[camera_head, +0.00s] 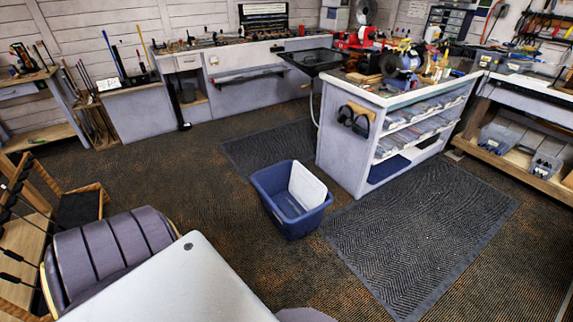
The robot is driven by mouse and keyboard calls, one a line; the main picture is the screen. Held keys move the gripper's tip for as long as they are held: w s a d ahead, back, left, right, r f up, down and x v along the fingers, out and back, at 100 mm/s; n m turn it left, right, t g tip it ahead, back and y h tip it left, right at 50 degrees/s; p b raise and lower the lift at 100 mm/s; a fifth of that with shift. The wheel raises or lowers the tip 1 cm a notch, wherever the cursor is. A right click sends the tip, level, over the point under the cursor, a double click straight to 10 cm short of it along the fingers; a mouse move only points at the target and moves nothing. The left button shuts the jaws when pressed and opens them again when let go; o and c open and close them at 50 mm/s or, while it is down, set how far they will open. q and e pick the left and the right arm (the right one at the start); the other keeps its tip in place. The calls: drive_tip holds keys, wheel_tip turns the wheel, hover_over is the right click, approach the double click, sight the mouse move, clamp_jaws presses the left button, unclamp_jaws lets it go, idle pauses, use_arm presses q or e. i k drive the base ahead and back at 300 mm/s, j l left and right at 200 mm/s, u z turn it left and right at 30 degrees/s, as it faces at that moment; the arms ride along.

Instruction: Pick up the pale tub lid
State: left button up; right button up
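The pale tub lid (307,186) is a white, rounded rectangular panel. It stands tilted inside the blue tub (292,222), against the tub's right far side, with its upper edge above the rim. Its lower edge is inside the tub and I cannot see exactly where it rests. The tub sits on the floor near the middle of the view, and its visible inside looks otherwise empty. Neither of my grippers shows in the head view.
A workbench with shelves (345,155) stands just behind and right of the tub. A dark ridged mat (425,235) lies to the right. A ridged purple-grey padded thing (115,250) is at lower left. Carpet (190,175) left of the tub is clear.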

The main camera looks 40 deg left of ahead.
sight(309, 192)
drive_tip(key=u, duration=1.25)
